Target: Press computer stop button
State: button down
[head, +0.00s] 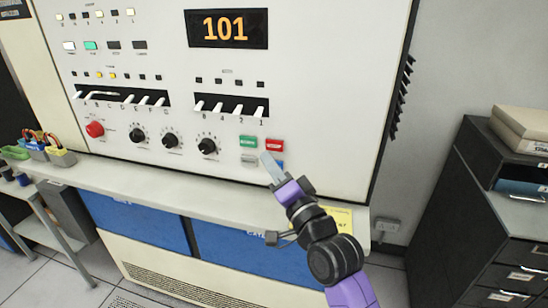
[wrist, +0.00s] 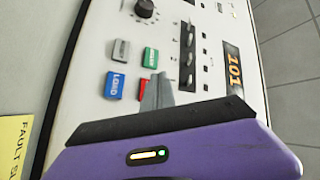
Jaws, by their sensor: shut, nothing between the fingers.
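The computer's light panel carries a small block of buttons. The red button (head: 275,145), likely the stop button, is at the block's upper right in the head view. In the wrist view the red button (wrist: 143,88) is mostly hidden behind my fingers. The green button (head: 248,142) is left of it, a grey button (head: 249,158) is below the green one, and a blue LOAD button (wrist: 115,86) is below the red one. My gripper (head: 267,160) is shut and empty, its fingertips just in front of this block. I cannot tell whether they touch a button.
A display reading 101 (head: 226,29) is above the buttons. Black knobs (head: 171,139), white switches (head: 231,109) and a red knob (head: 95,129) are to the left. A pale ledge (head: 165,187) runs below the panel. A dark cabinet (head: 465,220) stands at right.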

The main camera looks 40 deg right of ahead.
aim_at(267, 143)
jog(key=shift+w+d+b, duration=0.25)
jog(key=shift+w+d, duration=0.1)
jog(key=shift+d, duration=0.2)
jog(key=shift+w+d+b, duration=0.25)
jog(key=shift+w+d, duration=0.05)
jog(key=shift+d, duration=0.25)
dwell(1.3)
jog(key=shift+w+d, duration=0.2)
jog(key=shift+d, duration=0.2)
jog(key=shift+w+d+b, duration=0.2)
jog(key=shift+d+b, duration=0.15)
jog(key=shift+b, duration=0.05)
dwell(0.6)
dwell(0.4)
jog(key=shift+s+a+p, duration=0.45)
jog(key=shift+a+p, duration=0.2)
jog(key=shift+a, duration=0.05)
